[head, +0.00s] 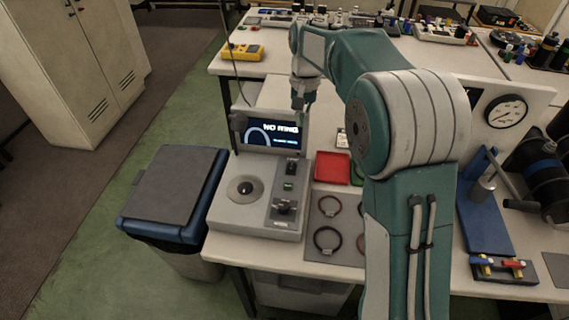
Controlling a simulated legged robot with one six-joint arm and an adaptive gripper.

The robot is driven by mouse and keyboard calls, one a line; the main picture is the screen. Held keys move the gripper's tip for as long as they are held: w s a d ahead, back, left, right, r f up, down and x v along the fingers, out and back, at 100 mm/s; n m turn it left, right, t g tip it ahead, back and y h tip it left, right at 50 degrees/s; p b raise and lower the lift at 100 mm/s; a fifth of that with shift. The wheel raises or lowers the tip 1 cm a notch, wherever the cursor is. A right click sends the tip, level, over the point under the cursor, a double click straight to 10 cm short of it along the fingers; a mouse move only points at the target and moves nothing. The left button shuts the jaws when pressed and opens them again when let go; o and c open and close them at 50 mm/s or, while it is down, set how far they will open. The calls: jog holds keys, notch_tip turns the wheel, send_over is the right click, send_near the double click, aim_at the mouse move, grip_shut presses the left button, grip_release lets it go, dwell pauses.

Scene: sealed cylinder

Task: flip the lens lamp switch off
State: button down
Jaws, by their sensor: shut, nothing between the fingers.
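A light grey bench device (226,213) stands at the table's left front corner, with a round dark-centred seat on top. Its screen (271,134) reads "NO RING". A dark control strip to the right of the seat carries a black switch (291,168), a small green-lit part (288,187) and a dark knob (285,207). I cannot tell which of these is the lens lamp switch, or its position. My gripper (299,103) is shut and empty, pointing down in front of the screen's upper right, above the control strip and apart from it.
A red tray (332,168) and a grey mat (325,208) with dark rings lie right of the device. A blue-rimmed bin (175,190) stands left of the table. A yellow meter (243,51) lies behind. A blue stand (484,215) and gauge (505,111) are right of my arm.

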aim_at(292, 170)
jog(key=shift+w+a+f, duration=0.75)
jog(key=shift+a+f, duration=0.15)
jog(key=shift+f, duration=0.1)
jog(key=f, duration=0.4)
jog(key=s+f, duration=0.1)
jog(key=f, duration=0.4)
jog(key=s+f, duration=0.1)
jog(key=f, duration=0.4)
jog(key=shift+s+a, duration=0.1)
jog(key=shift+a, duration=0.1)
jog(key=shift+r, duration=0.1)
jog(key=shift+s+f, duration=0.15)
jog(key=shift+f, duration=0.1)
jog(key=shift+w, duration=0.2)
